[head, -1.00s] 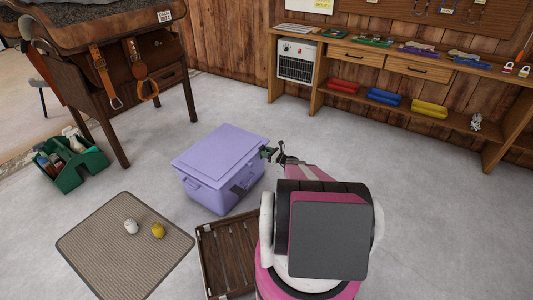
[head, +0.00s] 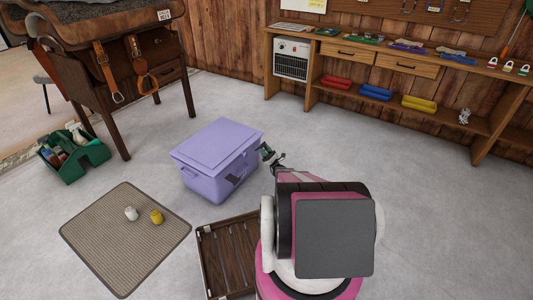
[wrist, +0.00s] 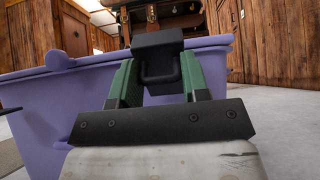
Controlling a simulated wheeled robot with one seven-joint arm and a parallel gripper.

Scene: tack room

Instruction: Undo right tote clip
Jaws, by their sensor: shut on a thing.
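The lavender tote (head: 212,163) stands on the floor with its lid down. In the wrist view its wall (wrist: 45,120) and rim fill the left and middle. My gripper (wrist: 158,78) is at the tote's right end, its green fingers either side of a black clip (wrist: 158,45) with a loop handle, and is shut on it. In the head view my gripper (head: 268,154) shows small beside the tote's upper right edge, where the clip is hard to make out. I cannot tell whether the clip is still fastened. A dark patch (head: 234,182) shows on the tote's near side.
A slatted wooden crate (head: 228,254) lies close in front of the tote. A woven mat (head: 95,235) with a white and a yellow item is at left, a green caddy (head: 75,157) behind it. A wooden bench (head: 455,122) runs along the back wall. Floor at right is clear.

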